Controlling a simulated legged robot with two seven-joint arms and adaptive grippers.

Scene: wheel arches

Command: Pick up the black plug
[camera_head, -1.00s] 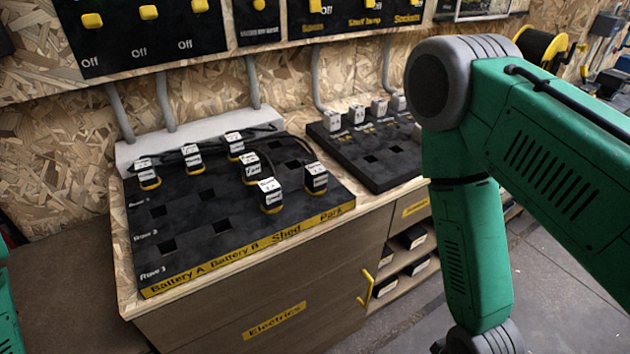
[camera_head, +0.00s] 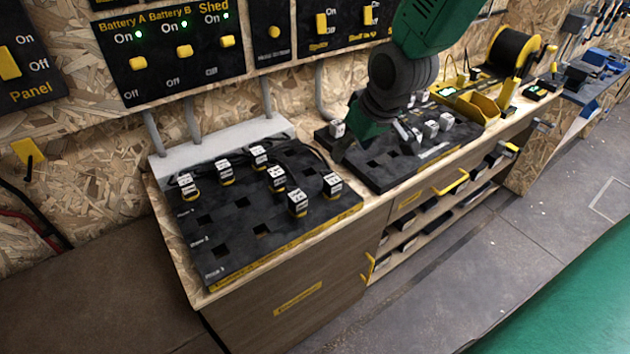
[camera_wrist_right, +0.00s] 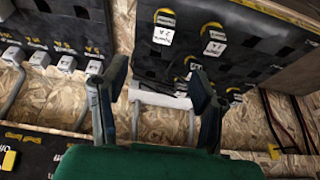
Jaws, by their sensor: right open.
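Several black plugs with white labelled tops and yellow bands stand in the black board on the left of the bench, among them a front plug (camera_head: 298,203), one to its right (camera_head: 332,186) and one at the far left (camera_head: 188,187). I cannot tell which one the task means. My right gripper (camera_head: 378,140) is open and empty, above the neighbouring board, right of these plugs. In the right wrist view its fingers (camera_wrist_right: 158,80) are spread, with two plugs (camera_wrist_right: 162,27) (camera_wrist_right: 213,40) beyond them. My left gripper is out of view.
A second black board (camera_head: 375,175) with grey-white plugs (camera_head: 431,129) lies under my right gripper. A switch panel (camera_head: 170,60) hangs on the wall above. A yellow tray (camera_head: 478,104) and cable reel (camera_head: 512,55) stand farther right. Open floor lies in front of the bench.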

